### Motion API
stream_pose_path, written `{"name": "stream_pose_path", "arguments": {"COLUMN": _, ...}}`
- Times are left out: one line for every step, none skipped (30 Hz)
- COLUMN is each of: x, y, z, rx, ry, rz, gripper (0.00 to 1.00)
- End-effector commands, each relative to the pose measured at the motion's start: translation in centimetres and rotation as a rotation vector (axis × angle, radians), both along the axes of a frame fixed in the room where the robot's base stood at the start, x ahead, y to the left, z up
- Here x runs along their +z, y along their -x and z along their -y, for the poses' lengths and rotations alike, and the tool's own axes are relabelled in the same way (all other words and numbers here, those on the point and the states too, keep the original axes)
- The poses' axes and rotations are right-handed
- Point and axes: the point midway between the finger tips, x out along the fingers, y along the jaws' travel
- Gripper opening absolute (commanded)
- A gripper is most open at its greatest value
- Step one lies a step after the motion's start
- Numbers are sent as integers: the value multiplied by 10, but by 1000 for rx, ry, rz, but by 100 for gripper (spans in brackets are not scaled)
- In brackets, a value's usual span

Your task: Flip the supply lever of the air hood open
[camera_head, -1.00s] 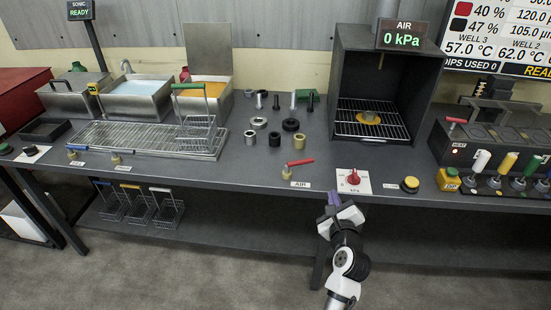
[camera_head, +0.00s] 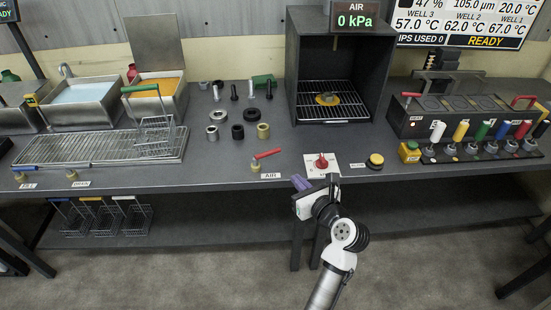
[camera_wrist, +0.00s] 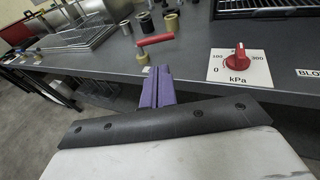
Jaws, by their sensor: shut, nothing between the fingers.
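The air supply lever has a red handle (camera_head: 267,154) on a brass valve body (camera_head: 256,166), behind the AIR label at the bench's front edge. It also shows in the wrist view (camera_wrist: 155,40), ahead of my fingers and slightly left. The air hood (camera_head: 335,68) is a dark open box at the back with a wire rack and a yellow ring inside; its display (camera_head: 355,21) reads 0 kPa. My gripper (camera_head: 300,182), with purple fingers, is shut and empty, in front of the bench edge and right of the lever, apart from it. The fingers also show in the wrist view (camera_wrist: 158,88).
A red pressure knob (camera_head: 321,162) on a white plate and a yellow button (camera_head: 375,161) lie right of the lever. Loose rings and fittings (camera_head: 237,131) stand behind it. A wire basket (camera_head: 156,135) sits on the drain rack at left.

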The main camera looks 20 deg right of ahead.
Motion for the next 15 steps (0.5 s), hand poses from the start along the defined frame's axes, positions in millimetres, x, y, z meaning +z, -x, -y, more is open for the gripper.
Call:
{"name": "stream_pose_path", "arguments": {"x": 0, "y": -7, "z": -2, "rx": 2, "ry": 0, "rz": 1, "gripper": 0}}
{"name": "stream_pose_path", "arguments": {"x": 0, "y": -11, "z": -2, "rx": 3, "ry": 0, "rz": 1, "gripper": 0}}
{"name": "stream_pose_path", "arguments": {"x": -2, "y": -18, "z": -3, "rx": 4, "ry": 0, "rz": 0, "gripper": 0}}
{"name": "stream_pose_path", "arguments": {"x": -2, "y": -23, "z": -4, "rx": 4, "ry": 0, "rz": 1, "gripper": 0}}
{"name": "stream_pose_path", "arguments": {"x": -3, "y": -29, "z": -5, "rx": 4, "ry": 0, "rz": 1, "gripper": 0}}
{"name": "stream_pose_path", "arguments": {"x": -5, "y": -38, "z": -6, "rx": 5, "ry": 0, "rz": 1, "gripper": 0}}
{"name": "stream_pose_path", "arguments": {"x": -6, "y": -45, "z": -7, "rx": 5, "ry": -1, "rz": 1, "gripper": 0}}
{"name": "stream_pose_path", "arguments": {"x": -7, "y": -51, "z": -8, "rx": 4, "ry": -1, "rz": 1, "gripper": 0}}
{"name": "stream_pose_path", "arguments": {"x": -9, "y": -60, "z": -8, "rx": 4, "ry": -1, "rz": 0, "gripper": 0}}
{"name": "stream_pose_path", "arguments": {"x": -10, "y": -66, "z": -10, "rx": 4, "ry": -1, "rz": 1, "gripper": 0}}
{"name": "stream_pose_path", "arguments": {"x": -12, "y": -72, "z": -11, "rx": 4, "ry": 0, "rz": 0, "gripper": 0}}
{"name": "stream_pose_path", "arguments": {"x": -13, "y": -80, "z": -11, "rx": 3, "ry": -1, "rz": 1, "gripper": 0}}
{"name": "stream_pose_path", "arguments": {"x": -14, "y": -86, "z": -12, "rx": 2, "ry": -1, "rz": 1, "gripper": 0}}
{"name": "stream_pose_path", "arguments": {"x": -16, "y": -92, "z": -13, "rx": 3, "ry": -1, "rz": 0, "gripper": 0}}
{"name": "stream_pose_path", "arguments": {"x": -17, "y": -99, "z": -14, "rx": 4, "ry": -1, "rz": 1, "gripper": 0}}
